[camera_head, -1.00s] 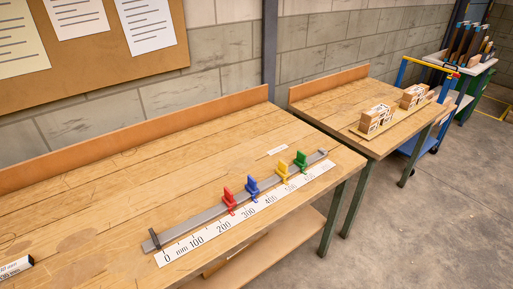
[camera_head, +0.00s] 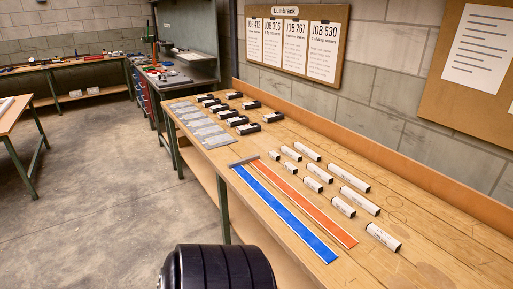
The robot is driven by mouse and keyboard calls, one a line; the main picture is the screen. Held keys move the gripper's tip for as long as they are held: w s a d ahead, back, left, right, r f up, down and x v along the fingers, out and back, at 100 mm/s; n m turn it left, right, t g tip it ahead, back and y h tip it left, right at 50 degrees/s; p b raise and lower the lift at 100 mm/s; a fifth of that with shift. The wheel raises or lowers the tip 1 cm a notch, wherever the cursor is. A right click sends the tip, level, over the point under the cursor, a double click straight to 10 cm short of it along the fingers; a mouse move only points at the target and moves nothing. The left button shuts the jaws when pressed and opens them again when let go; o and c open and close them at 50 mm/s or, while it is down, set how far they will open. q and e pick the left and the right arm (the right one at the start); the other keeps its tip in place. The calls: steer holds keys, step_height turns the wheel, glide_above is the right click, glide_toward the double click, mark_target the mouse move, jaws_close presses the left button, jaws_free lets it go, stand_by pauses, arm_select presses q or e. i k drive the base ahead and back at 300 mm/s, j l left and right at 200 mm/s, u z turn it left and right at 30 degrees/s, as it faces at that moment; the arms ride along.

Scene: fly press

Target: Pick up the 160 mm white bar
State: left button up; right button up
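Several white bars of different lengths lie in rows on the wooden bench (camera_head: 420,262), right of centre. Short ones such as one white bar (camera_head: 291,153) lie at the far end of the group. Longer ones include a white bar (camera_head: 348,178), another white bar (camera_head: 360,200) and a nearest white bar (camera_head: 383,237). Their printing is too small to read, so I cannot tell which is the 160 mm one. Neither gripper is in view.
A blue strip (camera_head: 285,213) and an orange strip (camera_head: 305,203) lie left of the bars. Beyond are black blocks (camera_head: 250,128) with white labels and grey plates (camera_head: 198,124). A pinboard (camera_head: 297,50) hangs behind. Open floor (camera_head: 110,200) lies left.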

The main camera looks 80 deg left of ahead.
mark_target(320, 172)
steer(key=u, duration=1.9)
steer(key=j, duration=0.35)
steer(key=i+z, duration=0.05)
